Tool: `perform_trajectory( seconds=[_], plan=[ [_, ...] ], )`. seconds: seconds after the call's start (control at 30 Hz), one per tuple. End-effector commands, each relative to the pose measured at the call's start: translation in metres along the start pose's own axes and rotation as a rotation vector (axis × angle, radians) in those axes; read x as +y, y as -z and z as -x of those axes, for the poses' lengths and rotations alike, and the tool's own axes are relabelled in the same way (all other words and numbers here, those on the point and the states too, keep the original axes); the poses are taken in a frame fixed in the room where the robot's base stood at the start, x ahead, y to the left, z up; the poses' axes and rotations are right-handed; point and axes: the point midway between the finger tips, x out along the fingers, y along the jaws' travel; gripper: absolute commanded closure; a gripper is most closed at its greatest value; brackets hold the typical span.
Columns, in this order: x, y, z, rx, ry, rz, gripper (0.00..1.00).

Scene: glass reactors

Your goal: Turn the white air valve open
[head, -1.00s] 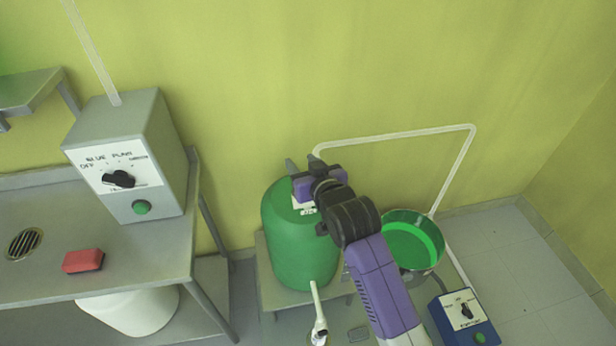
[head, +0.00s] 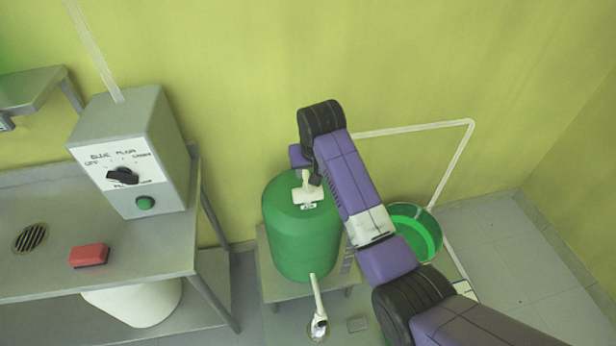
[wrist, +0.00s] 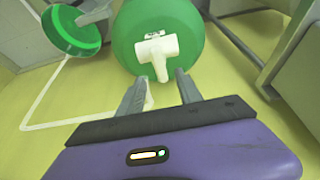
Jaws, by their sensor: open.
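The white air valve (head: 308,193) is a T-shaped handle on top of the green tank (head: 300,240). In the wrist view the valve (wrist: 156,50) stands just beyond the fingertips, its crossbar lying roughly sideways and its stem pointing toward my gripper. My gripper (wrist: 159,78) is open, with one finger on each side of the stem's line; I cannot tell whether either touches it. In the head view my arm covers most of the gripper, and only a purple part shows beside the valve.
A white pipe (head: 420,127) runs along the wall behind the tank. A green basin (head: 418,228) stands right of the tank. A grey control box (head: 130,150) and a red block (head: 89,255) sit on the metal table (head: 140,265) at left. A white spout (head: 317,295) is at the tank's front.

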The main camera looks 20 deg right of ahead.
Motion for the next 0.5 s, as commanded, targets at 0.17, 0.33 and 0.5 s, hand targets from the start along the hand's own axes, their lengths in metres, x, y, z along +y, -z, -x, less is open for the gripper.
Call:
perform_trajectory(
  seconds=[0.17,0.33,0.5],
  plan=[
    [0.000,-0.001,-0.029,-0.002,-0.001,0.001,0.58],
    [0.000,0.000,-0.048,0.000,0.000,0.001,0.58],
    [0.000,0.000,-0.057,0.002,0.000,0.001,0.58]
  ],
)
